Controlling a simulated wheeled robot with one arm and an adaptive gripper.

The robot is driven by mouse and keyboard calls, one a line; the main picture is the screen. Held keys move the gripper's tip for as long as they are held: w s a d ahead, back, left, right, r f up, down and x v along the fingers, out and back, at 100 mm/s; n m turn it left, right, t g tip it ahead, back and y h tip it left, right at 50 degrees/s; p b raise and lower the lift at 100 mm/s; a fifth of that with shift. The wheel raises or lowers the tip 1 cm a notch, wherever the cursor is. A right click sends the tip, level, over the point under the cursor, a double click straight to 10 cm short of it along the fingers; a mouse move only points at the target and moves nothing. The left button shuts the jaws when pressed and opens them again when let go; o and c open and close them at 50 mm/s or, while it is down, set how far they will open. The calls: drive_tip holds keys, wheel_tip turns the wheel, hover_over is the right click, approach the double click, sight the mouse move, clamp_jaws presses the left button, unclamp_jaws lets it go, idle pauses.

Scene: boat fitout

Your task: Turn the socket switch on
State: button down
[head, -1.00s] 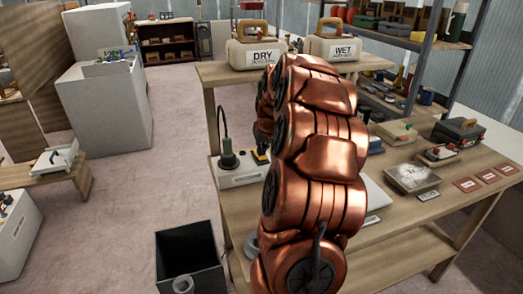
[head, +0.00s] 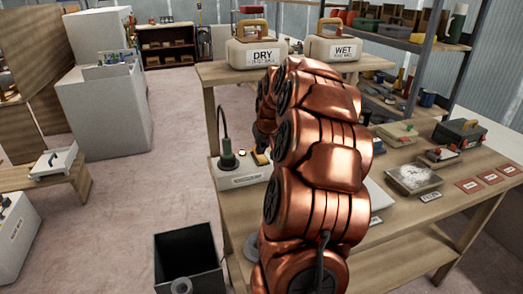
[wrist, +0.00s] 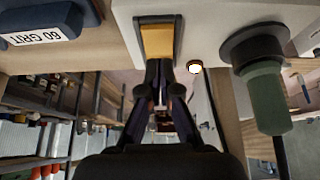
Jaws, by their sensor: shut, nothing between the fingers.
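The socket box (head: 243,176) is a pale unit on the left end of the workbench; its face also shows in the wrist view (wrist: 205,20). It carries a yellow rocker switch (wrist: 157,40) in a dark frame, a small glowing white lamp with an orange rim (wrist: 195,67), and a green plug (wrist: 268,100) with a dark collar. My gripper (wrist: 163,82) is shut and empty, its fingertips at the lower edge of the switch in the wrist view. I cannot tell if they touch it.
A dark blue block labelled GRIT (wrist: 45,22) lies beside the socket box. A black open bin (head: 190,262) stands on the floor before the bench. DRY (head: 256,54) and WET (head: 336,48) containers stand on the raised shelf behind. The floor to the left is mostly clear.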

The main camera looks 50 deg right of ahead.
sight(261, 158)
wheel_tip(261, 158, up, 4)
drive_tip(key=shift+r, duration=0.25)
drive_tip(key=s+a+r+b, duration=0.1)
drive_tip(key=s+a+r, duration=0.2)
drive_tip(key=s+r, duration=0.3)
drive_tip(key=shift+s+a+r+b, duration=0.2)
drive_tip(key=shift+s+a+b, duration=0.05)
drive_tip(key=shift+a+b, duration=0.1)
idle(0.6)
drive_tip(key=s+a+f+n+g+y+p, duration=0.1)
drive_tip(key=s+a+f+n+p, duration=0.1)
drive_tip(key=a, duration=1)
drive_tip(key=s+a+f+n+g+y+p, duration=0.1)
drive_tip(key=s+a+n+y, duration=0.1)
drive_tip(key=a, duration=1)
drive_tip(key=s+a+f+n+g+p, duration=0.1)
drive_tip(key=s+a+f+g, duration=0.1)
drive_tip(key=s+a, duration=0.5)
drive_tip(key=s+a+f+g+p, duration=0.2)
drive_tip(key=s+a, duration=0.4)
drive_tip(key=s, duration=0.6)
drive_tip(key=shift+s+a+f+n+g, duration=0.3)
drive_tip(key=shift+a+f+n, duration=0.1)
drive_tip(key=shift+f, duration=0.5)
